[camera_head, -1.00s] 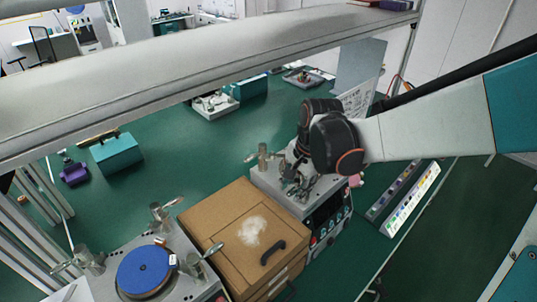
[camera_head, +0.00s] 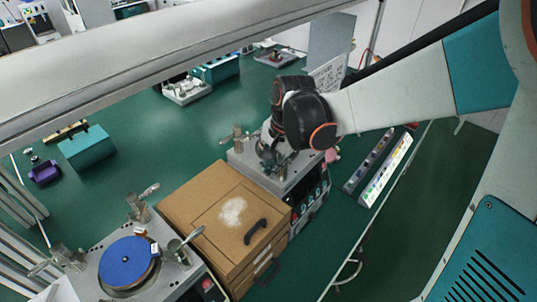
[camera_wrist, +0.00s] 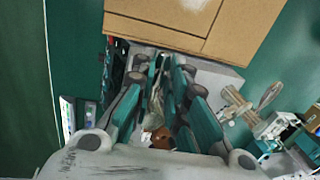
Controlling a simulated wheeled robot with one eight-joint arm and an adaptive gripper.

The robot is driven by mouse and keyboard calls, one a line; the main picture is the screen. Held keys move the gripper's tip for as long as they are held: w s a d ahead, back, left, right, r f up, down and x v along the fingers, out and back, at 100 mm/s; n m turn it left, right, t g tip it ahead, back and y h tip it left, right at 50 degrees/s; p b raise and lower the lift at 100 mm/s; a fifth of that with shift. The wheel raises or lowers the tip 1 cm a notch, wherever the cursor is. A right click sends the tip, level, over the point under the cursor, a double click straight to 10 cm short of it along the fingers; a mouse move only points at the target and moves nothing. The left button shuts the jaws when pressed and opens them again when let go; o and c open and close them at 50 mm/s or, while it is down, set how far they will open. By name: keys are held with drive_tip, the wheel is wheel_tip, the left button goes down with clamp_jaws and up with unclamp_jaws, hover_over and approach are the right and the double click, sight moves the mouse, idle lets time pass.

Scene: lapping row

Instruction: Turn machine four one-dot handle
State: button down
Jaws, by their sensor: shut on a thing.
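A grey lapping machine (camera_head: 243,157) stands right of the brown box in the head view; its front panel (camera_head: 311,193) has several knobs. My gripper (camera_head: 268,163) is down over its top. In the wrist view the teal fingers of my gripper (camera_wrist: 161,75) are closed around a pale metallic part (camera_wrist: 155,104), apparently a handle, mostly hidden between them. Another metal handle post (camera_head: 237,137) stands at the machine's back left; a metal post with arms also shows in the wrist view (camera_wrist: 237,103). I cannot read dot marks or a machine number.
The brown box (camera_head: 190,205) with a black handle (camera_head: 256,231) stands close beside the machine. A second machine with a blue disc (camera_head: 127,262) and several metal handles is at front left. A light beam (camera_head: 150,75) crosses above.

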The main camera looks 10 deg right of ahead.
drive_tip(key=shift+s+d+n+g+y+b, duration=0.25)
drive_tip(key=shift+d+n, duration=0.6)
drive_tip(key=shift+n, duration=1)
drive_tip(key=shift+s+d+n+g+b, duration=0.3)
drive_tip(key=shift+d+n, duration=0.5)
drive_tip(key=shift+n, duration=1.1)
drive_tip(key=shift+s+d+n+g+y+b, duration=0.15)
drive_tip(key=shift+d+n+g, duration=0.2)
drive_tip(key=shift+d+n, duration=1)
drive_tip(key=shift+w+a+n, duration=0.1)
drive_tip(key=shift+a+n, duration=0.4)
drive_tip(key=c, duration=1.6)
unclamp_jaws()
drive_tip(key=shift+r, duration=0.1)
drive_tip(key=r, duration=0.4)
drive_tip(key=d+r, duration=0.1)
drive_tip(key=r, duration=0.2)
drive_tip(key=d+r, duration=0.1)
drive_tip(key=r, duration=0.3)
drive_tip(key=shift+w+d+r, duration=0.1)
drive_tip(key=shift+d+r, duration=0.05)
drive_tip(key=shift+r, duration=0.2)
